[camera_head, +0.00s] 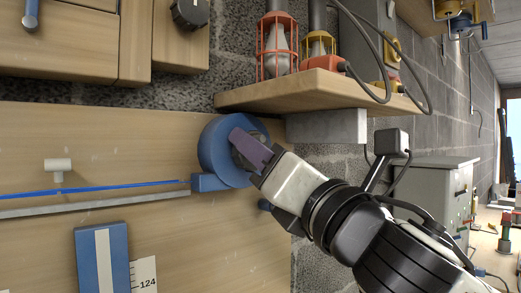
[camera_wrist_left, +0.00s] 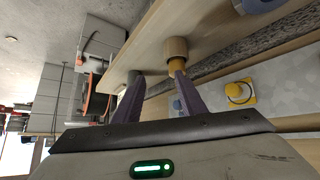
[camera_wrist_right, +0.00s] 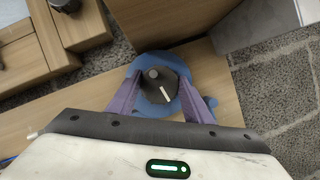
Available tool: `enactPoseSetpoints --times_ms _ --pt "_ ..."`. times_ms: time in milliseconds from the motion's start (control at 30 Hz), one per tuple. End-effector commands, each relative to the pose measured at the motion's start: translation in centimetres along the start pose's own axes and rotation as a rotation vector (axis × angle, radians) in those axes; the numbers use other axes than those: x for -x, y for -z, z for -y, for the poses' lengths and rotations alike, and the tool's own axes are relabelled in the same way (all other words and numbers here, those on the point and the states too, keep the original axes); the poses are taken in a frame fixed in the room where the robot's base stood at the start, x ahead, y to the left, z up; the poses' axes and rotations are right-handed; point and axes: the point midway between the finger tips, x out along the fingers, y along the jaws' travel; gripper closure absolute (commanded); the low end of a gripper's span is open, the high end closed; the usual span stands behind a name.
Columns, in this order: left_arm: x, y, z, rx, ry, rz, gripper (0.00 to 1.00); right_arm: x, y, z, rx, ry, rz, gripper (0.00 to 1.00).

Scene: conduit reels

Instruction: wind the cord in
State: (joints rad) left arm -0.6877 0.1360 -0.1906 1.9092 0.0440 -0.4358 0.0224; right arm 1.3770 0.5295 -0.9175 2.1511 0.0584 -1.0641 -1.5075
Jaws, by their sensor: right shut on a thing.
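The blue reel (camera_head: 215,148) is mounted on the wooden board, with a blue guide block (camera_head: 209,182) at its lower left. The blue cord (camera_head: 90,189) runs from there to the left edge of the head view. My right gripper (camera_head: 250,150) is at the reel's face. In the right wrist view the right gripper (camera_wrist_right: 160,95) is shut around a dark knob (camera_wrist_right: 158,88) with a white mark, in front of the blue disc (camera_wrist_right: 142,62). My left gripper (camera_wrist_left: 158,72) is outside the head view.
A wooden shelf (camera_head: 300,93) with caged lamps (camera_head: 277,45) juts out just above the reel. A grey rail (camera_head: 90,204) and white peg (camera_head: 58,166) are by the cord. A blue block (camera_head: 88,262) with a white stripe is below, beside a scale (camera_head: 145,274) reading 124.

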Motion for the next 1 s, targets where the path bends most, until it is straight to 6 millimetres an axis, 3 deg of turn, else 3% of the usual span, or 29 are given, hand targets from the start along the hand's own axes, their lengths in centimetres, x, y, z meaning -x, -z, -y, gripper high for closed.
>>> enactPoseSetpoints --times_ms 600,633,700,1000 --pt "0.05 0.04 0.0 0.0 0.0 0.001 0.62 0.0 0.11 -0.01 -0.046 0.018 -0.003 0.77" --pt "0.04 0.04 0.0 0.0 0.0 0.001 0.62 0.0 0.11 -0.01 -0.046 0.018 -0.003 0.49" --pt "0.04 0.04 -0.01 0.0 0.0 0.001 0.62 0.0 0.1 -0.02 -0.045 0.018 -0.002 0.38" --pt "0.01 0.04 -0.01 0.0 0.0 0.0 0.62 0.06 0.05 -0.01 -0.044 0.018 -0.001 0.36"
